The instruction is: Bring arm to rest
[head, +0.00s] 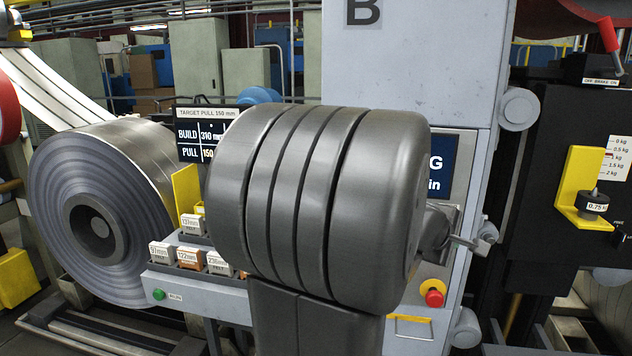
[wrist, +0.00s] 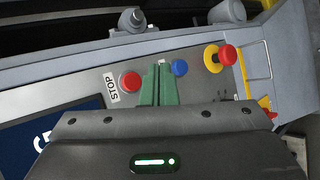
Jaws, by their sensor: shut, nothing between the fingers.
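My gripper (wrist: 157,72) shows in the wrist view as two green fingers close together, shut and empty. Its tips lie over a grey control panel (wrist: 203,85), between a red button (wrist: 130,81) marked STOP and a blue button (wrist: 180,67). I cannot tell whether the tips touch the panel. In the head view, my own large dark grey arm link fills the middle and hides my gripper and part of the machine.
A red mushroom button on a yellow base (head: 434,294) sits low on the machine column (head: 420,75). At left are a steel coil (head: 60,200), labelled blocks (head: 190,258) and a screen (head: 190,140). A yellow bracket (head: 572,190) holds a weight (head: 594,203) at right.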

